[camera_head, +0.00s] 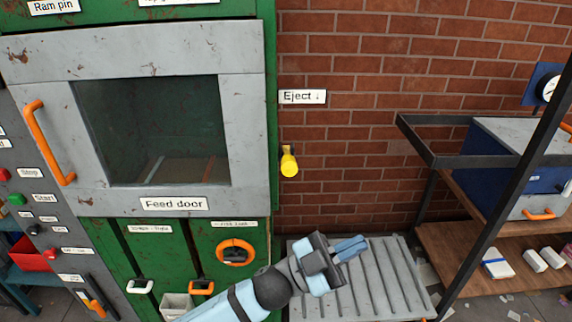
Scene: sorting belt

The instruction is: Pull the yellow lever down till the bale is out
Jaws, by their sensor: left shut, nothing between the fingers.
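The yellow lever (289,162) sticks out from the right side of the green baler (271,120), below a white label (302,97) that reads "Eject" with a down arrow. My left gripper (362,246) is shut and empty. It is below and to the right of the lever, in front of the grey ribbed platform (400,285), and is not touching the lever. No bale shows in view. The feed door (245,150) is shut, and its dark window shows a mostly dim inside. My right gripper is not in view.
A dark metal rack (462,160) with a blue box (480,150) and wooden shelf (450,250) stands at the right. A brick wall is behind. An orange door handle (48,140) and control buttons are at the left. Space between lever and rack is clear.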

